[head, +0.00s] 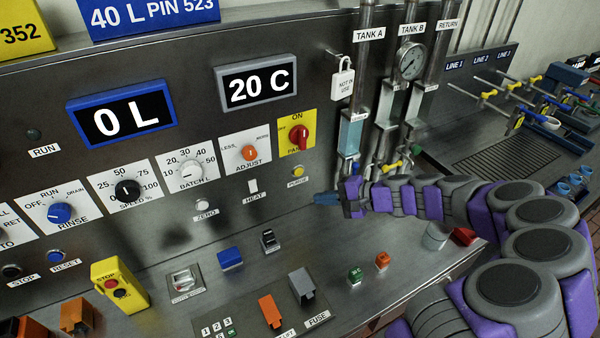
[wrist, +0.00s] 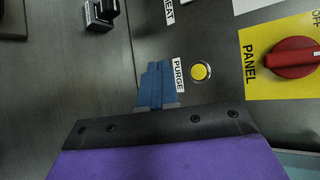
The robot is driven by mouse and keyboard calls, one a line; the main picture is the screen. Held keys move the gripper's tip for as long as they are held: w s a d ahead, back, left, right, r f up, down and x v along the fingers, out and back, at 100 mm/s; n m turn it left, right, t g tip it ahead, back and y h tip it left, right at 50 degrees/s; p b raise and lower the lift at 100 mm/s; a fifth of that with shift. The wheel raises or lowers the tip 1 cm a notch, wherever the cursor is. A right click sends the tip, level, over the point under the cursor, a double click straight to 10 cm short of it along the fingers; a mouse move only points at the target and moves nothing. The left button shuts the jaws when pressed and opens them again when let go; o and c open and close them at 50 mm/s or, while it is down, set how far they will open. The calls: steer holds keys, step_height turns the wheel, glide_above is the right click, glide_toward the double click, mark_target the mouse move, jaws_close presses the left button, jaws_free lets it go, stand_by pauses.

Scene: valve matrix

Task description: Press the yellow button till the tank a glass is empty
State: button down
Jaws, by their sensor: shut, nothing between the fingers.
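The yellow button (head: 297,171) sits on the upright panel above the label PURGE. It also shows in the wrist view (wrist: 200,72), to the right of my fingertips and apart from them. My gripper (head: 318,199) is shut and empty, its blue fingers pointing left toward the panel, below and right of the button. The fingers show in the wrist view (wrist: 158,72), beside the PURGE label. The tank A glass (head: 352,133) stands at the right of the panel under the TANK A sign, with light blue liquid visible in it. Its lower end is near my arm.
A red PANEL knob (head: 299,136) is above the button, and a white HEAT switch (head: 252,186) is to its left. A grey fuse block (head: 301,284) and an orange block (head: 269,311) stand on the counter below. A white padlock (head: 343,80) hangs near tank A.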

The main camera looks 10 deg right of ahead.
steer(key=w+a, duration=0.2)
steer(key=w, duration=0.5)
steer(key=shift+w+a, duration=0.3)
steer(key=shift+w, duration=0.15)
stand_by(1.8)
steer(key=shift+w+a, duration=0.15)
steer(key=shift+w, duration=0.05)
steer(key=shift+w+a, duration=0.1)
steer(key=shift+w, duration=0.3)
stand_by(0.8)
steer(key=shift+s, duration=0.1)
steer(key=shift+s+d, duration=0.25)
steer(key=shift+s, duration=0.45)
steer(key=shift+s, duration=0.1)
steer(key=shift+s+d+r+p, duration=0.15)
steer(key=shift+s+d, duration=0.25)
steer(key=shift+s, duration=0.75)
steer(key=shift+s+d+f+p, duration=0.15)
steer(key=shift+s+d, duration=0.25)
steer(key=shift+s, duration=0.75)
